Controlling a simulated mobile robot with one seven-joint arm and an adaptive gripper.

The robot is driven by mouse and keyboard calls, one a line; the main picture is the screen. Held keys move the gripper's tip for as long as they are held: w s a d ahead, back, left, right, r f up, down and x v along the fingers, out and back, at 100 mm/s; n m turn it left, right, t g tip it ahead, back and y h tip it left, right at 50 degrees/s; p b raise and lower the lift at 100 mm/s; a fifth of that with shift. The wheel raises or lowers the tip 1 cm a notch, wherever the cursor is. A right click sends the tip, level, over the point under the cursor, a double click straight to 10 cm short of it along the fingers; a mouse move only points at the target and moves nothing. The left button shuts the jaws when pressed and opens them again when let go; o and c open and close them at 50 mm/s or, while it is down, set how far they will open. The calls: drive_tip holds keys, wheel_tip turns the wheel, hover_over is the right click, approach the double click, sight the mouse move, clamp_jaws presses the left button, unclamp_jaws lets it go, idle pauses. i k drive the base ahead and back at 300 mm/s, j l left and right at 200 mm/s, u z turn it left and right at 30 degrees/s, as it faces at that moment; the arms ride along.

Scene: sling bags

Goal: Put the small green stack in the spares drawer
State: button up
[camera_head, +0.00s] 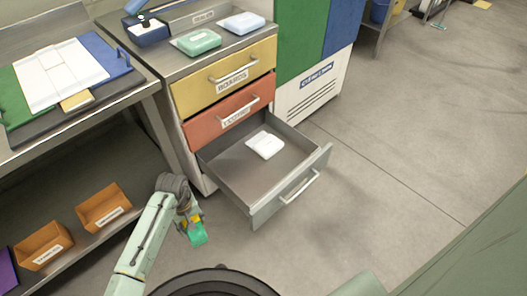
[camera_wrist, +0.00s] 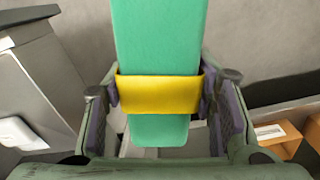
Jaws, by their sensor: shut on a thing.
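The small green stack (camera_wrist: 160,50) with a yellow band (camera_wrist: 158,94) is between the two fingers of my gripper (camera_wrist: 164,105) in the wrist view. My gripper is shut on it at the band. In the head view my gripper (camera_head: 190,219) holds the green stack (camera_head: 198,235) in the air, left of and nearer than the open drawer. The open grey bottom drawer (camera_head: 290,205) is pulled out of the cabinet and holds a white folded item (camera_head: 265,144). Its label is not visible, so I cannot tell if it is the spares drawer.
Above it are shut red (camera_head: 232,111) and yellow (camera_head: 225,76) drawers. A green pack (camera_head: 198,41) and a pale blue pack (camera_head: 242,23) lie on the cabinet top. Orange bins (camera_head: 104,208) stand on the lower shelf at left. The drawer floor around the white item is bare.

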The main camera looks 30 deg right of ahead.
sight(238, 183)
drive_tip(key=i+l, duration=0.2)
drive_tip(key=l, duration=0.15)
drive_tip(key=i+l, duration=0.2)
drive_tip(key=l, duration=0.15)
drive_tip(key=i+l+z, duration=0.1)
drive_tip(key=l, duration=0.25)
drive_tip(key=i, duration=0.05)
